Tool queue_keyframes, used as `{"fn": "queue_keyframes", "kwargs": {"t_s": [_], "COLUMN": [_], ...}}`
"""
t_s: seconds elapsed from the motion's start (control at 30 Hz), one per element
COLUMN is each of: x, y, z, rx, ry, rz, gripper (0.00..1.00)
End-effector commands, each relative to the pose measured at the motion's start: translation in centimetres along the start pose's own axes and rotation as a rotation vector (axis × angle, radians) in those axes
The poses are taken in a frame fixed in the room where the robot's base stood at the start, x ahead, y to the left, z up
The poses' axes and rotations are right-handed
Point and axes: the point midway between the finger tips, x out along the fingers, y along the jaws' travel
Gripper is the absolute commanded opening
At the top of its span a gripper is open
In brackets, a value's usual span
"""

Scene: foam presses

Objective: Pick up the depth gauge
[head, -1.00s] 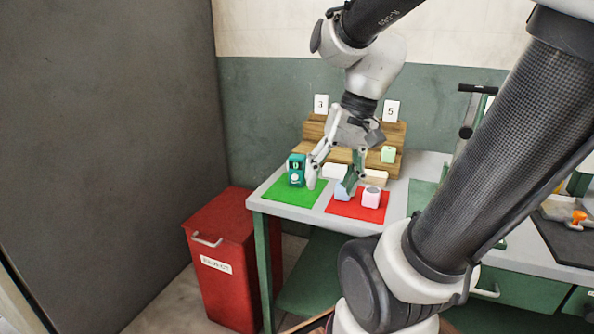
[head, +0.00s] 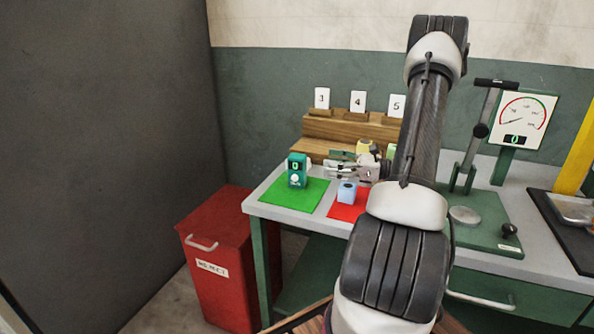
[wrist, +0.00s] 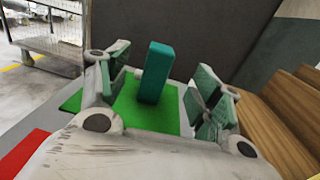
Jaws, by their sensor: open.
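The depth gauge, a teal upright block with a small dark display (head: 297,170), stands on the green mat (head: 312,195) at the table's left end. In the wrist view the gauge (wrist: 156,72) shows as a plain teal block, slightly tilted in the picture, between my fingers. My gripper (head: 333,163) is open and lies roughly level, just right of the gauge and pointing at it. In the wrist view its fingers (wrist: 160,85) are spread on both sides, with gaps to the gauge. No contact is visible.
A pale blue cube (head: 347,191) sits on the red mat (head: 340,211), partly behind my arm. A wooden stepped rack (head: 325,128) with number cards stands behind the mats. A lever press (head: 475,140) and dial (head: 523,120) are at right. A red bin (head: 222,260) stands left.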

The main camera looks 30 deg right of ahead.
Motion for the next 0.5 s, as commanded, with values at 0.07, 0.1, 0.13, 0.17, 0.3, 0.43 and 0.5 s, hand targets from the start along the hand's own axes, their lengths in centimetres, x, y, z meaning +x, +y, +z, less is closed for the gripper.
{"fn": "queue_keyframes", "kwargs": {"t_s": [0.07, 0.1, 0.13, 0.17, 0.3, 0.43, 0.5], "x": [1.0, 1.8, 2.4, 3.0, 5.3, 6.4, 6.8], "y": [-0.1, -0.1, -0.1, -0.1, -0.1, -0.1, -0.1], "z": [-0.1, -0.1, 0.0, 0.0, -0.1, 0.0, 0.0], "rx": [0.004, 0.003, 0.003, 0.002, 0.002, 0.002, 0.001], "ry": [-0.004, -0.004, -0.004, -0.004, -0.002, -0.002, -0.002], "rz": [-0.002, -0.002, 0.0, 0.0, 0.0, -0.001, -0.001], "gripper": [0.65, 0.65, 0.65, 0.65, 0.65, 0.65, 0.65]}}
